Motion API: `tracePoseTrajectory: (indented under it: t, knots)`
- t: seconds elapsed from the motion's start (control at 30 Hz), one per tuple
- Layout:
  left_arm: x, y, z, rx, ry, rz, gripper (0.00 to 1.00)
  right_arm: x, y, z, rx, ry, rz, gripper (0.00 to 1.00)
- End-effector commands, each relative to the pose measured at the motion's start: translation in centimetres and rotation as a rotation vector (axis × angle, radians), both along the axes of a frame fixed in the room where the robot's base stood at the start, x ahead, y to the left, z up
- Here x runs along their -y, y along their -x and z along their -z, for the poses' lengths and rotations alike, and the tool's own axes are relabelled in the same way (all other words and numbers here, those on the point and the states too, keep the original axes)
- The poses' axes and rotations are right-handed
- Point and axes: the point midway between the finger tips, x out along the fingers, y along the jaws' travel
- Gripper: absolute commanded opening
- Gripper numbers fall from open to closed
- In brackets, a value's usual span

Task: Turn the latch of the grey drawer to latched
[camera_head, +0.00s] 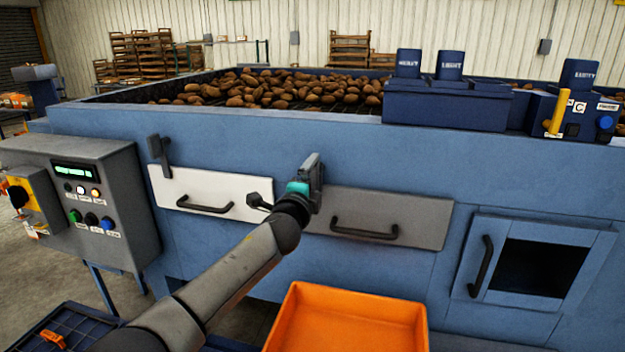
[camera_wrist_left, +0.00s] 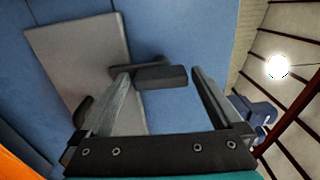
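The grey drawer (camera_head: 425,212) is a flat front with a black bar handle (camera_head: 363,232), and looks closed in the blue machine. My left gripper (camera_head: 312,172) is at its upper left corner and hides its latch in the head view. In the left wrist view the dark latch (camera_wrist_left: 162,77) lies beside the edge of the grey drawer (camera_wrist_left: 85,62). The two fingers of my left gripper (camera_wrist_left: 160,74) are open, one on each side of the latch. I cannot tell whether they touch it. My right gripper is not in view.
A white drawer (camera_head: 228,186) with its own dark latch (camera_head: 159,157) sits to the left. An orange crate (camera_head: 348,318) stands below the grey drawer. A control box (camera_head: 98,185) is at the left, and a blue door with a dark window (camera_head: 480,268) at the right.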

Motion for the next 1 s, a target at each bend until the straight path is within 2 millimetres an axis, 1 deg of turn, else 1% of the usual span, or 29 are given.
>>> tracePoseTrajectory:
  t: [0.2,0.37,0.57,1.0]
  knots:
    - [0.0,0.1,0.0,0.0,0.003,0.001,1.0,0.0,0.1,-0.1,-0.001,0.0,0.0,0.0]
    - [-0.3,0.8,-0.1,0.001,0.003,0.001,1.0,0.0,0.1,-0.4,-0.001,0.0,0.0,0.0]
    - [-0.8,2.6,-0.1,0.0,0.003,0.003,1.0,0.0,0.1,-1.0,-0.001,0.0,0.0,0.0]
    - [-2.3,7.3,0.0,-0.001,0.003,0.002,1.0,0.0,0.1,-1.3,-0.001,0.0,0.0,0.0]
